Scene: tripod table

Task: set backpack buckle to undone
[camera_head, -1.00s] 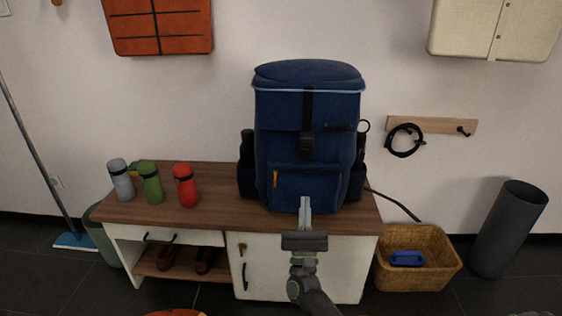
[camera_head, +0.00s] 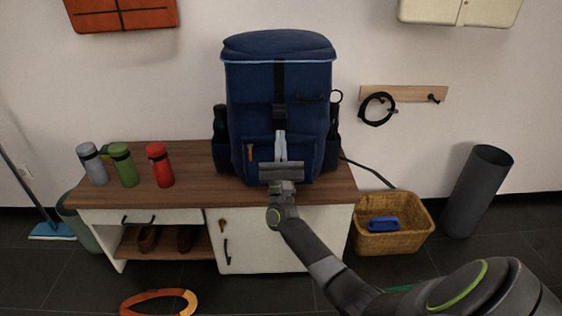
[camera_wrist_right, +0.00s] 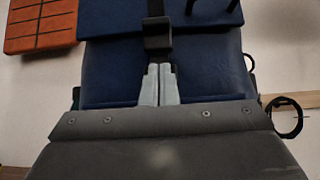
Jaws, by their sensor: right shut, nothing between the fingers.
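A blue backpack (camera_head: 305,85) stands upright on the wooden top of a low cabinet. Its black buckle (camera_head: 279,114) sits on the vertical front strap; it also shows in the right wrist view (camera_wrist_right: 157,38). My right gripper (camera_head: 280,134) is in front of the backpack, its fingers pointing up just below the buckle. In the wrist view its pale fingertips (camera_wrist_right: 159,68) are together and empty, close under the buckle's lower edge. I cannot tell whether they touch it. The buckle looks fastened, but its latch is too small to make out. My left gripper is not in view.
The cabinet (camera_head: 190,198) holds a grey bottle (camera_head: 92,165), a green bottle (camera_head: 123,166) and a red bottle (camera_head: 160,166) left of the backpack. A wicker basket (camera_head: 400,240) with a blue item stands on the floor at right, near a dark cylinder (camera_head: 478,190).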

